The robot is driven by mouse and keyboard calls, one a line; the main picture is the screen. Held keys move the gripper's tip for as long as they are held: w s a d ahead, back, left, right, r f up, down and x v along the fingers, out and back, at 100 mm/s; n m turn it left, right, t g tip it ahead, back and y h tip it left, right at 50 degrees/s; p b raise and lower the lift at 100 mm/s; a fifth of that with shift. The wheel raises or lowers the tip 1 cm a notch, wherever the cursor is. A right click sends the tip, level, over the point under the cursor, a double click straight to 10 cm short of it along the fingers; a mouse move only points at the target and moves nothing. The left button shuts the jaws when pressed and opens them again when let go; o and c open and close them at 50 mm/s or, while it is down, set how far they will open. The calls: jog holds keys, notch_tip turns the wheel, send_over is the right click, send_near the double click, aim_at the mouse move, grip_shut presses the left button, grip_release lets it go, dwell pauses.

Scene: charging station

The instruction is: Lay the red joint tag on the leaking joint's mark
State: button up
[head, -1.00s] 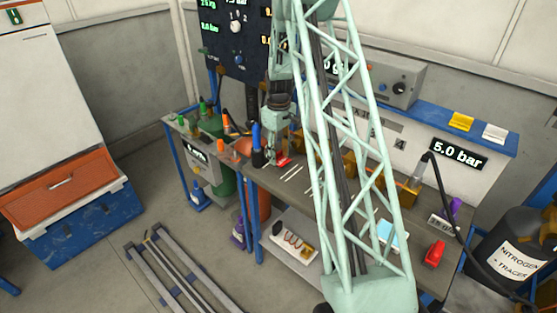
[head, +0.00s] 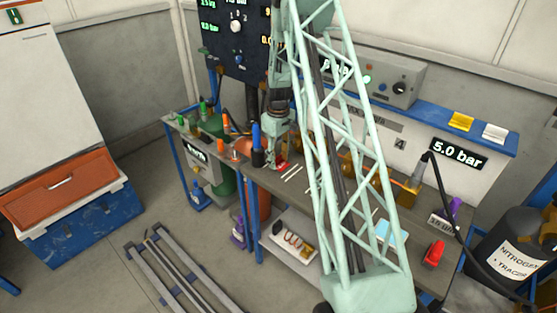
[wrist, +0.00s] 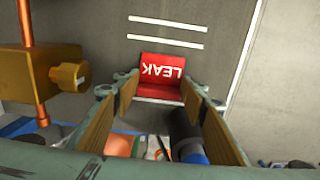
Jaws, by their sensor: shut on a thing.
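The red tag, lettered LEAK (wrist: 161,78), is between the two fingertips of my gripper (wrist: 158,92) in the wrist view, and the gripper is shut on it. In the head view my gripper (head: 281,160) is low over the left part of the workbench (head: 262,183), with a bit of the red tag (head: 282,165) showing under it. White stripes (wrist: 168,22) lie on the bench top just beyond the tag; they also show in the head view (head: 292,173). I cannot tell whether the tag touches the bench. My arm hides part of the bench.
A brass block (wrist: 55,78) on a copper pipe (wrist: 26,24) stands left of the gripper in the wrist view. A blue-topped dark bottle (head: 257,150) stands close left of the gripper in the head view. A red object (head: 435,253) lies at the bench's right end.

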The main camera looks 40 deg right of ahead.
aim_at(278, 164)
jog(key=shift+f, duration=0.15)
jog(key=o, duration=0.7)
jog(key=shift+o, duration=0.2)
notch_tip(278, 164, up, 12)
dwell(0.8)
dwell(0.5)
